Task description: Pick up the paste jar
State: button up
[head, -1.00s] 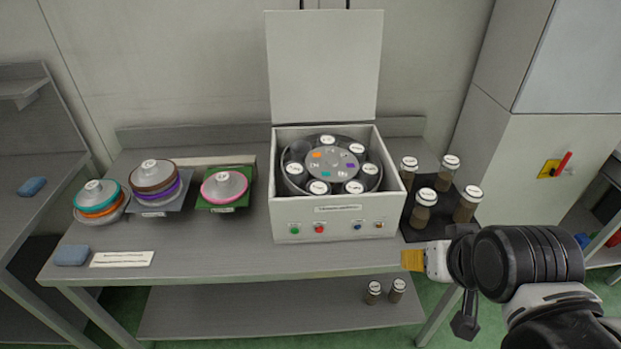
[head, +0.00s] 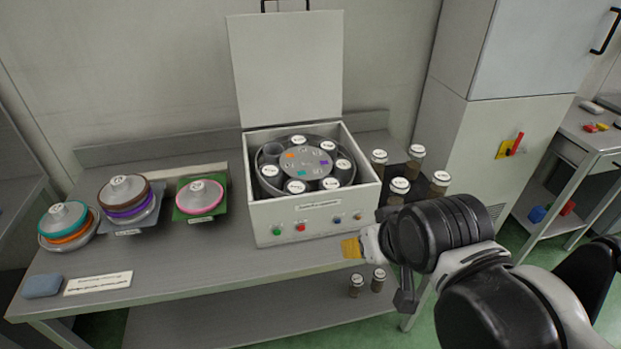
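Several white-capped jars with brown contents stand on a dark tray (head: 387,214) at the right end of the bench: a rear left jar (head: 379,166), a rear right jar (head: 414,163), a front left jar (head: 398,193) and a front right jar (head: 438,186). Which one is the paste jar I cannot tell. My gripper (head: 353,248), with a yellow tip, is at the bench's front edge, left of and nearer than the tray. My arm hides part of the tray and the front jars' lower parts. The fingers' gap does not show.
An open-lidded white machine (head: 311,211) holds a ring of white-capped jars, left of the tray. Two more jars (head: 366,284) stand on the lower shelf. Stacked discs (head: 127,199) and a blue sponge (head: 42,285) lie left. A tall cabinet (head: 470,130) stands right.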

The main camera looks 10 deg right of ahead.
aim_at(417, 153)
jog(key=i+l+u, duration=0.2)
jog(key=i+l, duration=0.2)
jog(key=l, duration=0.25)
jog(key=i+l+u, duration=0.1)
jog(key=l, duration=0.25)
jog(key=i+l+u, duration=0.1)
jog(key=i+l, duration=0.15)
jog(key=i+l+u, duration=0.1)
jog(key=l, duration=0.35)
